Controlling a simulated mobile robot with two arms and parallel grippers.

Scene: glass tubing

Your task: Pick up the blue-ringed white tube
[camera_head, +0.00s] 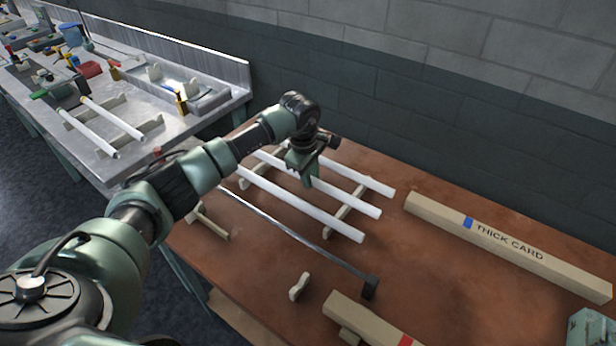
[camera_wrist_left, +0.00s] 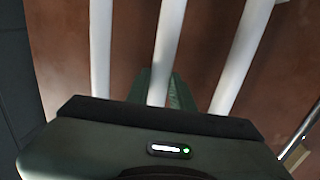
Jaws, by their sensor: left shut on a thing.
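Three white tubes lie parallel across wooden supports on the brown table: a near tube (camera_head: 300,204), a middle tube (camera_head: 345,195) and a far tube (camera_head: 362,177). My left gripper (camera_head: 306,178) points down at the middle tube, with its body hiding part of it. In the left wrist view the middle tube (camera_wrist_left: 168,45) runs between the green fingers (camera_wrist_left: 160,88), which are shut on it. The outer tubes pass on either side, apart from the fingers. No blue ring shows on any tube; the arm hides some lengths.
A thin metal rod (camera_head: 300,238) with a dark end block lies in front of the tubes. A long box marked THICK CARD (camera_head: 540,258) is at right; another box (camera_head: 362,322) is at the front. A green piece, perhaps mine, shows at the lower right corner. A brick wall stands behind.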

